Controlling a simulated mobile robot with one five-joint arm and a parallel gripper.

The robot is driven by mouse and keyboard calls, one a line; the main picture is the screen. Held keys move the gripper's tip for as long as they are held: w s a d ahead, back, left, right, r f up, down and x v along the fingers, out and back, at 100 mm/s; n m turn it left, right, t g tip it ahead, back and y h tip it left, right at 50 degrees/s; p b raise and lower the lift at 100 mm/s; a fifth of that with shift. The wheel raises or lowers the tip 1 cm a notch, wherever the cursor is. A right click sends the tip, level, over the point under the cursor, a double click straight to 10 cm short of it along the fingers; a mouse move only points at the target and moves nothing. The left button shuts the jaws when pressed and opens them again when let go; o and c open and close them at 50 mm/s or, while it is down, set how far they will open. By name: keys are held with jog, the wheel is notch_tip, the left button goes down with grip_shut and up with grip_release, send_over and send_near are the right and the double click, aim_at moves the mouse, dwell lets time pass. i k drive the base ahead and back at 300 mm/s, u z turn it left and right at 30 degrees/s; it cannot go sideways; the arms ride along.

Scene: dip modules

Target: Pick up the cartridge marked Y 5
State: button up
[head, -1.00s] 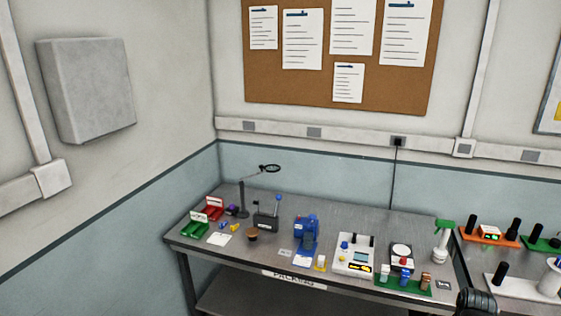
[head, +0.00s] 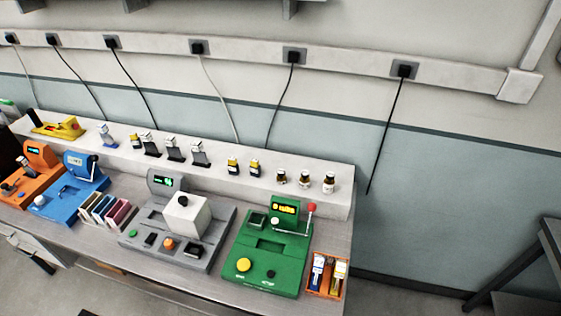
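No marking Y 5 is legible at this size, so I cannot tell which item is the cartridge. An orange tray (head: 327,294) at the right end of the bench holds a blue-and-white upright piece (head: 317,272) and a white-and-yellow one (head: 338,274). Two small yellow-and-dark items (head: 232,165) (head: 255,168) stand on the pale raised ledge (head: 300,160) behind the machines. My gripper does not show in the head view.
A green machine (head: 266,258) with a red-knobbed lever stands left of the tray. Further left are a grey machine (head: 170,228), a rack of coloured slabs (head: 107,210), a blue machine (head: 75,185) and an orange one (head: 30,180). Three brown bottles (head: 304,180) stand on the ledge.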

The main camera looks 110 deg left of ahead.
aim_at(255, 168)
jog(key=u, duration=5.25)
jog(key=i, duration=1.3)
jog(key=z, duration=0.05)
